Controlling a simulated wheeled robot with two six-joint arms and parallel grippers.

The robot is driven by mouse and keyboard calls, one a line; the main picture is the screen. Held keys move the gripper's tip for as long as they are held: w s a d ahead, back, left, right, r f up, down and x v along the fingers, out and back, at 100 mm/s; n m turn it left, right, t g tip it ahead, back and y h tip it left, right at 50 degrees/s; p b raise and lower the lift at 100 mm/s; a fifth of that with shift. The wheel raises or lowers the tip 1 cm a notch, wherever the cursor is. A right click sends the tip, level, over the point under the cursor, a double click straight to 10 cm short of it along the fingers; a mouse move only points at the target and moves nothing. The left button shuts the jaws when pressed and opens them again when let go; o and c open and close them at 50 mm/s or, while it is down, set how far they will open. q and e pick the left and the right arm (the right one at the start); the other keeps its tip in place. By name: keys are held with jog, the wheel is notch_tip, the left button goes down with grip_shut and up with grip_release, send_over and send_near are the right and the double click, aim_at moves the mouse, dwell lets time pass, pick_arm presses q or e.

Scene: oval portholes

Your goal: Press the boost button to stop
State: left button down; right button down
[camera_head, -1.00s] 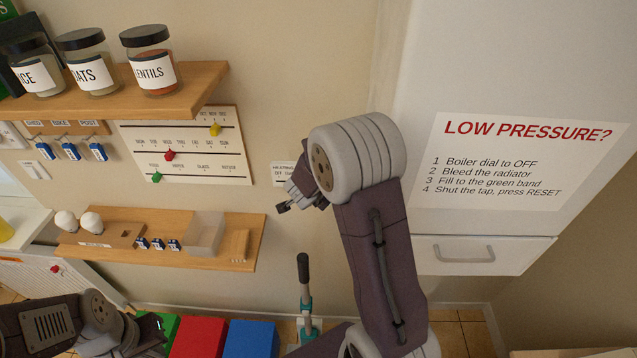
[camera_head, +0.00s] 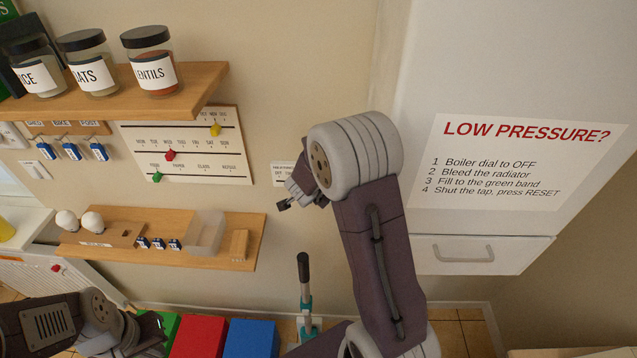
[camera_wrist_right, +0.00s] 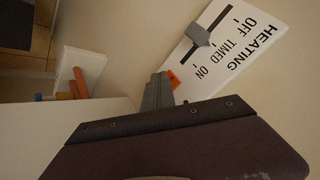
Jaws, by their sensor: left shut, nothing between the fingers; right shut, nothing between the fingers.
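No part labelled boost can be read in either view. The heating panel (camera_wrist_right: 238,42) in the right wrist view is white, marked OFF, TIMED and ON, with a grey slider (camera_wrist_right: 198,35). My right gripper (camera_wrist_right: 160,90) is shut and empty just beside the panel's ON end. A small orange-red piece (camera_wrist_right: 174,80) shows at its fingertips, partly hidden; I cannot tell whether it is the button or whether they touch. My right arm hides part of a small wall sign (camera_head: 282,174) in the head view. My left gripper (camera_head: 152,330) is shut and empty at the lower left.
A shelf with jars (camera_head: 150,60) and a lower wooden shelf (camera_head: 240,250) stick out from the wall. A tall white cabinet with a LOW PRESSURE notice (camera_head: 520,165) stands at the right. A black-handled lever (camera_head: 303,270) and coloured boxes (camera_head: 250,338) are below.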

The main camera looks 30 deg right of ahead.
jog(key=shift+s+a, duration=0.4)
jog(key=shift+s, duration=0.25)
jog(key=shift+s+a+b, duration=0.15)
jog(key=shift+s+a, duration=0.3)
jog(key=shift+s, duration=0.25)
jog(key=shift+s+a+b, duration=0.1)
jog(key=shift+s+a, duration=0.3)
jog(key=shift+s, duration=0.35)
jog(key=shift+s+a+b, duration=0.15)
jog(key=shift+s+a, duration=0.3)
jog(key=shift+s, duration=0.25)
